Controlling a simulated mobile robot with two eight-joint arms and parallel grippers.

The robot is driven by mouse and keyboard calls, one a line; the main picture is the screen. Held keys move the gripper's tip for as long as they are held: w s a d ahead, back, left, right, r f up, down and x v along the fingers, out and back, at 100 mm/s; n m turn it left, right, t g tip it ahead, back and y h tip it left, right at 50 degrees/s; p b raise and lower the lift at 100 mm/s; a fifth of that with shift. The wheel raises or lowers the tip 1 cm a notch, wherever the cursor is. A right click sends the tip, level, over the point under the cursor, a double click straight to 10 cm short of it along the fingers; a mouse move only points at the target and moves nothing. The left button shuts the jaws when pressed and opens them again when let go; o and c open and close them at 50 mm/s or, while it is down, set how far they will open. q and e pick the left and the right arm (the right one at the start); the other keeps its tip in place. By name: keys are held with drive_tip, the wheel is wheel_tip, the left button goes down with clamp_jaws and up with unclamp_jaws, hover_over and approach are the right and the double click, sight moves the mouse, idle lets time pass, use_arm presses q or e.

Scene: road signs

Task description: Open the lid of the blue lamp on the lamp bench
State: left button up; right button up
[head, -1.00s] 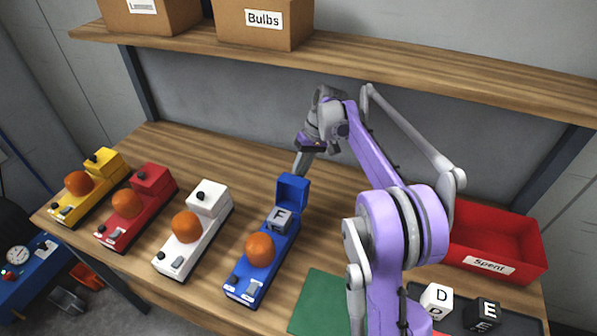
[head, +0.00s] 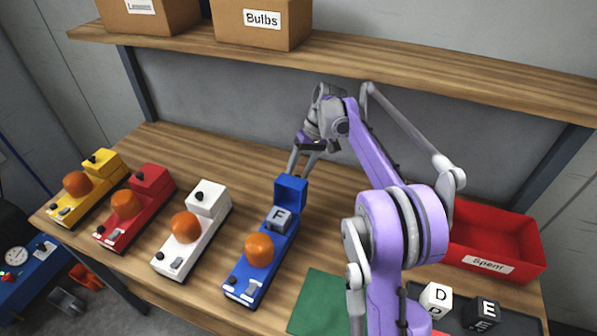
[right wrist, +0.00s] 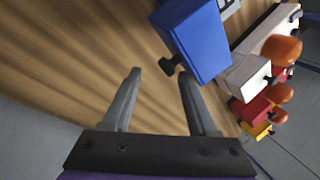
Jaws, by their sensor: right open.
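The blue lamp (head: 249,278) stands on the wooden lamp bench (head: 330,221), with an orange dome (head: 259,250) on it. Its blue lid (head: 291,190) stands raised at the far end, and a grey block marked F (head: 279,218) shows in the opened compartment. My right gripper (head: 299,174) is open and empty just behind the lid. In the right wrist view the open fingers (right wrist: 160,75) are beside the blue lid (right wrist: 200,40) and its dark knob (right wrist: 170,66), with the knob near the right finger. My left gripper is not in view.
White (head: 193,236), red (head: 134,212) and yellow (head: 87,190) lamps stand to the left, their lids closed. A red bin marked Spent (head: 497,267), a green mat (head: 318,304) and blocks marked D (head: 436,297) and E (head: 481,314) are at right. A shelf (head: 380,72) with boxes hangs above.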

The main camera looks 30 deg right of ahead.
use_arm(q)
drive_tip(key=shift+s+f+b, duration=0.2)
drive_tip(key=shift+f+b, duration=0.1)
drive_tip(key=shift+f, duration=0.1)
use_arm(e)
drive_tip(key=d, duration=1.2)
drive_tip(key=shift+s+d+r, duration=0.2)
drive_tip(key=shift+s+r, duration=0.05)
drive_tip(key=shift+r, duration=0.05)
